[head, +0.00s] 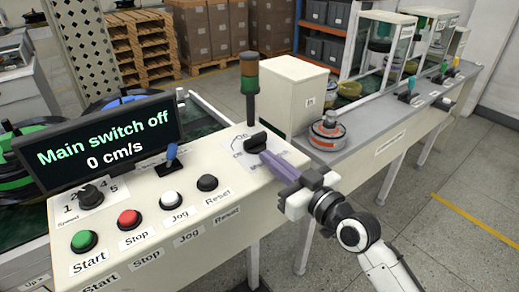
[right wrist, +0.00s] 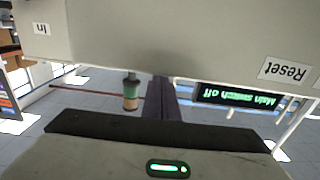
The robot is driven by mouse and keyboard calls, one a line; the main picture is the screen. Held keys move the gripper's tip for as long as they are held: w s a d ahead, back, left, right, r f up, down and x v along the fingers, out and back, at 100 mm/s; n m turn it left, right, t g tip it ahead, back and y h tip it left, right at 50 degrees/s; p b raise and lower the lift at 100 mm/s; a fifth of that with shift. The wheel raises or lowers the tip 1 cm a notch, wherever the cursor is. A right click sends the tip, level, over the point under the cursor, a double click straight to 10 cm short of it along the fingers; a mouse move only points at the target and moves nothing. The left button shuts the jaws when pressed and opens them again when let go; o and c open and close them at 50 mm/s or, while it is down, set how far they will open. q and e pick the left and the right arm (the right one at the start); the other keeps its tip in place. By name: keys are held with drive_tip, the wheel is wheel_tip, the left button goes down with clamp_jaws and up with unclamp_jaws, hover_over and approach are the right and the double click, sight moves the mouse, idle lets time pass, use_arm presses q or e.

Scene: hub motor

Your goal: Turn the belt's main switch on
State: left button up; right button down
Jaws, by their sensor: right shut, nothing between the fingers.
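The main switch is a black rotary knob (head: 257,141) on a white dial plate at the right end of the control panel (head: 222,192). The display (head: 100,141) reads "Main switch off" and "0 cm/s". My right gripper (head: 266,156) is shut and empty, its purple-grey fingers pointing at the knob from the lower right. The fingertips are close beside the knob; I cannot tell whether they touch it. In the right wrist view the fingers (right wrist: 160,98) are together, and I cannot make out the knob there. My left gripper is not in view.
A signal tower (head: 249,82) stands just behind the knob, and a white box (head: 292,94) is to its right. A blue-tipped lever (head: 171,157) and the green (head: 84,241), red (head: 129,219), white and black buttons are on the panel. An orange-grey part (head: 327,134) sits on the bench.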

sight(248, 159)
drive_tip(key=shift+x, duration=2.3)
drive_tip(key=shift+s+a, duration=0.1)
drive_tip(key=shift+a, duration=0.55)
drive_tip(key=shift+a+p, duration=0.35)
drive_tip(key=shift+a, duration=0.35)
